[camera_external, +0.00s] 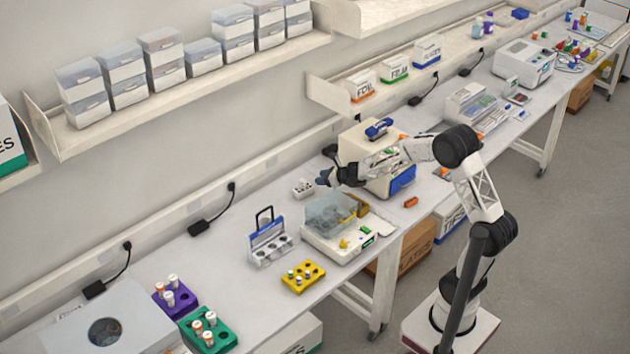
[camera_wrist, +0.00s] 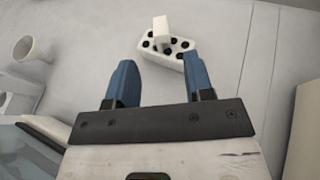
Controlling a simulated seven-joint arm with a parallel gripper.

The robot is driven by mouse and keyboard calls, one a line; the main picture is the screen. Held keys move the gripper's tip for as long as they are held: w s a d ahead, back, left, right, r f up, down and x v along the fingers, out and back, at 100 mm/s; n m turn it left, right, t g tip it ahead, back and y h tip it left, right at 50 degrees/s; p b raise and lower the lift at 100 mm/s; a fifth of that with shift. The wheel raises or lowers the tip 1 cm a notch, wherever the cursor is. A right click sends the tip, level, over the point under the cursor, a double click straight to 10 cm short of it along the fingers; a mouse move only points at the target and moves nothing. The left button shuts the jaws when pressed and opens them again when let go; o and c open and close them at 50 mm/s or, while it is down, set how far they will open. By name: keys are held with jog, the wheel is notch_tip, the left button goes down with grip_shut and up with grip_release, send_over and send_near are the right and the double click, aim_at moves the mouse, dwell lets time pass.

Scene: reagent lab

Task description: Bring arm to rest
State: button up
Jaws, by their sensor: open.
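My gripper (camera_external: 326,179) is held in the air above the bench, near the clear-lidded machine and the cream box. In the wrist view my gripper (camera_wrist: 161,85) shows two blue fingers spread apart with nothing between them. Beyond the fingertips a small white block with dark round holes (camera_wrist: 178,58) stands on the bench, and a white piece (camera_wrist: 161,27) stands up from it. The same white block (camera_external: 303,189) shows in the external view, just left of my gripper.
A machine with a clear lid (camera_external: 330,214) stands below my gripper. A cream box with a blue front (camera_external: 367,142) is close behind it. A yellow rack (camera_external: 303,277), a blue-framed holder (camera_external: 270,245), a purple rack (camera_external: 178,303) and a green rack (camera_external: 208,338) stand further left. A white cup (camera_wrist: 31,49) shows in the wrist view.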

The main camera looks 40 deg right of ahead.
jog(key=s+a+r+n+g+y, duration=0.15)
jog(key=s+a+r+n, duration=0.25)
jog(key=s+r+n, duration=0.6)
jog(key=s+a+r+n+g+y, duration=0.1)
jog(key=s+a+r+n+g, duration=0.2)
jog(key=s+r+n, duration=0.7)
jog(key=s+d+n+g+h, duration=0.1)
jog(key=s+d+n+h, duration=0.25)
jog(key=s, duration=0.65)
jog(key=s+d+n+g+h, duration=0.15)
jog(key=s+n, duration=0.25)
jog(key=s, duration=0.7)
jog(key=s+d+n+h, duration=0.3)
jog(key=s+n, duration=0.1)
jog(key=s, duration=0.6)
notch_tip(320, 180, down, 9)
jog(key=w+g, duration=0.1)
jog(key=g, duration=0.1)
jog(key=shift+f+g, duration=0.15)
jog(key=shift+g, duration=0.25)
jog(key=shift+w+d, duration=0.1)
jog(key=shift+w, duration=0.05)
